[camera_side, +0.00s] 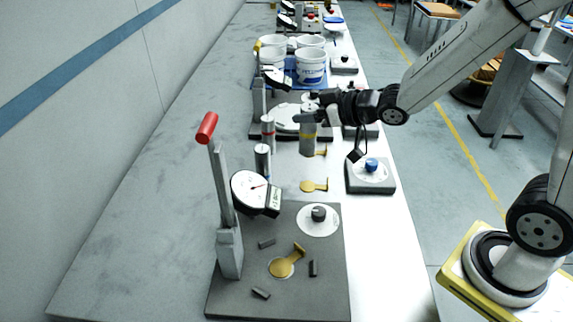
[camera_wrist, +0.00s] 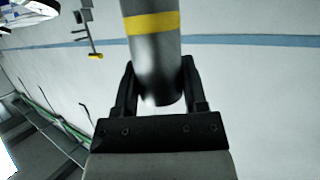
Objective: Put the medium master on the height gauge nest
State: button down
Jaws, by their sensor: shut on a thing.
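My gripper (camera_side: 312,116) is shut around a grey metal cylinder with a yellow band (camera_side: 307,142), apparently the medium master. It hangs upright above the bench, in the middle of the side view. In the wrist view the cylinder (camera_wrist: 152,60) sits between both fingers (camera_wrist: 158,85), its yellow band beyond them. The height gauge (camera_side: 228,245), with red-handled lever and dial, stands on a dark base plate (camera_side: 235,300) in the foreground. On that plate a brass piece (camera_side: 281,268) lies on a pale round spot among small dark blocks. I cannot tell for sure which spot is the nest.
A red-banded cylinder (camera_side: 268,133) and another grey cylinder (camera_side: 262,161) stand left of the held one. A white disc with dark knob (camera_side: 318,228) is on the base plate. A blue-knobbed block (camera_side: 371,165) stands at right. White buckets (camera_side: 311,67) stand behind. The left bench is clear.

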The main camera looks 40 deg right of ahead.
jog(key=shift+a, duration=0.15)
jog(key=s+a+f+n+g+y, duration=0.1)
jog(key=s+a+n+g+y, duration=0.5)
jog(key=a, duration=0.4)
jog(key=s+a+f+n+g+y, duration=0.1)
jog(key=s+a+n+g+y, duration=0.2)
jog(key=s+a+n+g, duration=0.45)
jog(key=shift+t, duration=0.95)
jog(key=shift+w+a+f, duration=0.1)
jog(key=shift+a+f, duration=0.15)
jog(key=shift+f, duration=0.55)
jog(key=shift+w+a+f, duration=0.1)
jog(key=shift+a+f, duration=0.15)
jog(key=shift+f, duration=0.55)
jog(key=shift+w+a+f, duration=0.1)
jog(key=shift+a+f, duration=0.15)
jog(key=shift+f, duration=0.55)
jog(key=shift+f, duration=0.1)
jog(key=shift+f, duration=1.7)
jog(key=shift+f, duration=0.15)
